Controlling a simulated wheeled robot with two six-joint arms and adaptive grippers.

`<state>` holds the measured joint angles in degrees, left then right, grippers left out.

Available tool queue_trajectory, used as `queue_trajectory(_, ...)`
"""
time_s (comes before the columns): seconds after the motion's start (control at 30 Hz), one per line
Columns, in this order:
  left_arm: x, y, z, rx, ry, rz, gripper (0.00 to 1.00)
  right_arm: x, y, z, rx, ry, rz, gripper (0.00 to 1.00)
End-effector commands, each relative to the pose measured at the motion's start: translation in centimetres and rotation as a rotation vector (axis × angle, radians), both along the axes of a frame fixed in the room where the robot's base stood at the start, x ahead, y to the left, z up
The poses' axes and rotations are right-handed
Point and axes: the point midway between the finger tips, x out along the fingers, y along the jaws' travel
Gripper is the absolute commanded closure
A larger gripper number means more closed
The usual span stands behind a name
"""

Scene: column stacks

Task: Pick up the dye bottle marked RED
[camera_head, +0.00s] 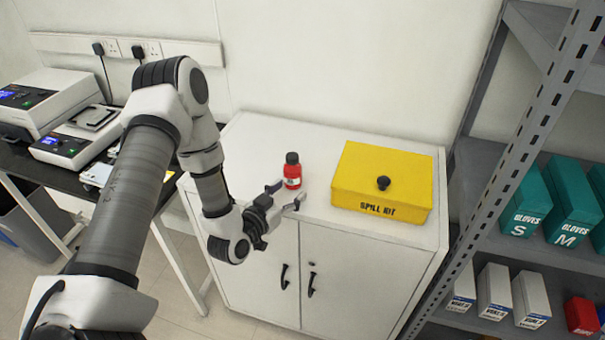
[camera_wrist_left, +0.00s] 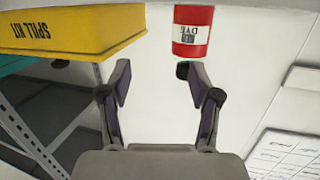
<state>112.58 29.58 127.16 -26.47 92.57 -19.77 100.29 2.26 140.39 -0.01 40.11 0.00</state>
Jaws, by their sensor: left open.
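A small red dye bottle (camera_head: 292,172) with a black cap and a white label stands upright on the white cabinet top (camera_head: 255,140). In the left wrist view the bottle (camera_wrist_left: 193,35) shows upside down; its label reads DYE, and I cannot make out the word RED. My left gripper (camera_head: 287,194) is open and empty at the cabinet's front edge, just in front of the bottle. In the wrist view, the gripper (camera_wrist_left: 154,80) has the bottle beyond its right finger, not between the fingers. My right gripper is not in view.
A yellow SPILL KIT box (camera_head: 382,183) with a black knob stands right of the bottle. A grey metal shelf rack (camera_head: 535,140) with teal glove boxes (camera_head: 572,200) is at the right. A dark bench (camera_head: 60,165) with instruments is at the left. The cabinet top behind the bottle is clear.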

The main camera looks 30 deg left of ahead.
Motion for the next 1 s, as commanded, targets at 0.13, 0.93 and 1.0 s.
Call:
queue_trajectory(0.13,1.6,4.3,2.7,-0.029,-0.138,0.091,0.37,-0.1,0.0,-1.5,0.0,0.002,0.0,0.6)
queue_trajectory(0.93,8.9,4.6,3.3,-0.034,-0.136,0.095,0.69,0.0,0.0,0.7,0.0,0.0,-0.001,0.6)
queue_trajectory(1.0,8.9,4.6,3.3,-0.034,-0.136,0.095,0.94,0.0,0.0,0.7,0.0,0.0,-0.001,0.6)
